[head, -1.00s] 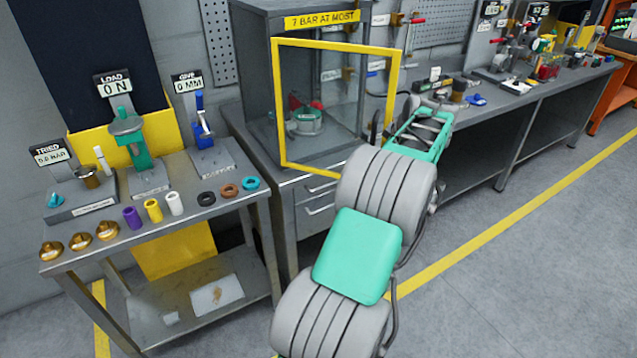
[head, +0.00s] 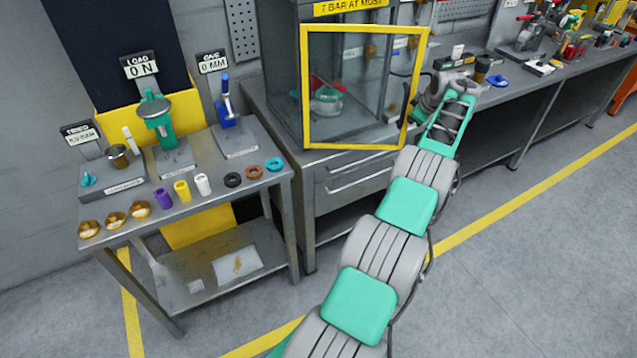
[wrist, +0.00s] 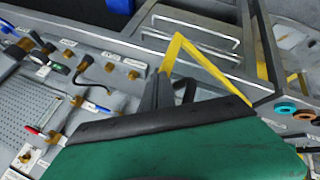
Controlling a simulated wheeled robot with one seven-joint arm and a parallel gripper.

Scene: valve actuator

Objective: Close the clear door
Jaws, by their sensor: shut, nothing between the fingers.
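The clear door (head: 345,120) has a yellow frame and sits on the front of the grey cabinet, seen in the head view. It is ajar: its right edge stands out from the cabinet's right post, which shows through the panel. A dark handle (head: 406,100) is on that edge. The yellow frame also shows edge-on in the wrist view (wrist: 205,60). My gripper (wrist: 160,90) is shut and empty, close to the door's free edge. Whether it touches the door I cannot tell. In the head view my wrist is right of the door and the fingertips are not clear.
A red and teal object (head: 327,98) stands inside the cabinet. The workbench (head: 520,95) extends right with several tools. A small table (head: 220,215) at the left holds gauges, rings and sleeves. The floor in front is clear.

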